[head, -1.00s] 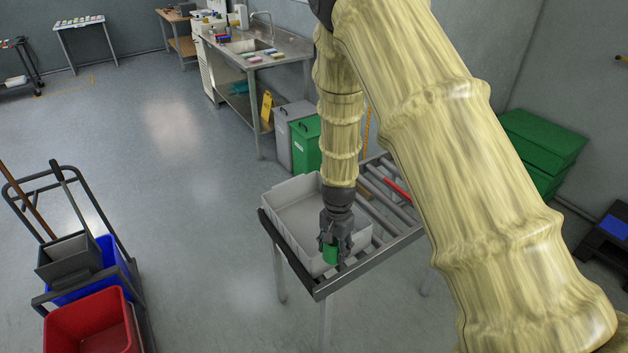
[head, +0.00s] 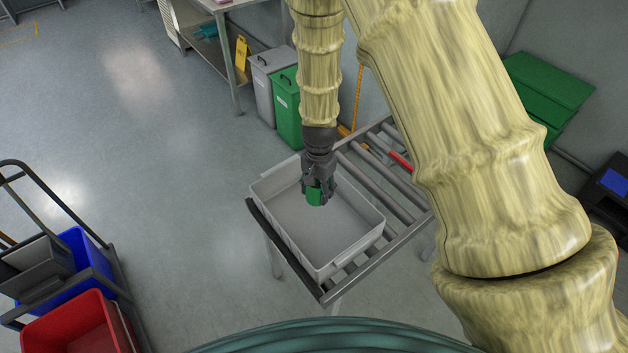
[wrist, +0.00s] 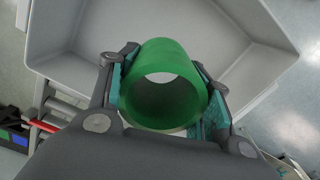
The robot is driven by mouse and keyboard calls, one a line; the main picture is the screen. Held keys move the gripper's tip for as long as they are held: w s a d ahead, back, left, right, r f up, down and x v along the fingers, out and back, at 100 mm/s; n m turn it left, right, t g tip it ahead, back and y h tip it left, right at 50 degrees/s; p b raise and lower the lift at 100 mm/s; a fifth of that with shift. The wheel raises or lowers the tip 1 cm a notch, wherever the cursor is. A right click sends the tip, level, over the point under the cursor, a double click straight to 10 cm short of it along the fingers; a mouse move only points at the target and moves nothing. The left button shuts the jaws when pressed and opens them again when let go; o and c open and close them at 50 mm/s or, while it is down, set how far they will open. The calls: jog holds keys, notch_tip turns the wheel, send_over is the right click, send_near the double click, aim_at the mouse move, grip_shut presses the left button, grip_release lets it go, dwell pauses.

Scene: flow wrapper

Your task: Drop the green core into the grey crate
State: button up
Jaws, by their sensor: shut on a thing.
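The green core (head: 315,195) is a short hollow tube held between the fingers of my gripper (head: 317,186). In the wrist view the core (wrist: 163,86) shows its open end toward the camera, with a finger pad pressed on each side. My gripper (wrist: 165,100) is shut on it. The grey crate (head: 290,240) is a shallow open tray on the roller stand. The gripper and core hang over the inside of the crate. The crate's floor (wrist: 205,30) shows behind the core in the wrist view and looks empty where visible. The exact height of the core above it cannot be told.
The roller conveyor (head: 390,200) carries the crate and has a red item (head: 400,160) on it. Grey and green bins (head: 288,105) stand behind. A cart with a red bucket (head: 70,325) is at left. Open floor (head: 150,200) lies between.

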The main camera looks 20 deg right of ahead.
jog(key=f+b, duration=0.1)
jog(key=f, duration=0.1)
jog(key=s+f+b, duration=0.1)
jog(key=f+b, duration=0.1)
jog(key=shift+s+f, duration=0.1)
jog(key=shift+f, duration=0.3)
jog(key=o, duration=0.6)
jog(key=shift+s+r, duration=0.1)
jog(key=shift+s, duration=0.05)
jog(key=o, duration=0.4)
jog(key=shift+o, duration=0.3)
jog(key=shift+w+f, duration=0.4)
jog(key=shift+w, duration=0.1)
notch_tip(320, 180, up, 12)
jog(key=shift+s+r, duration=0.15)
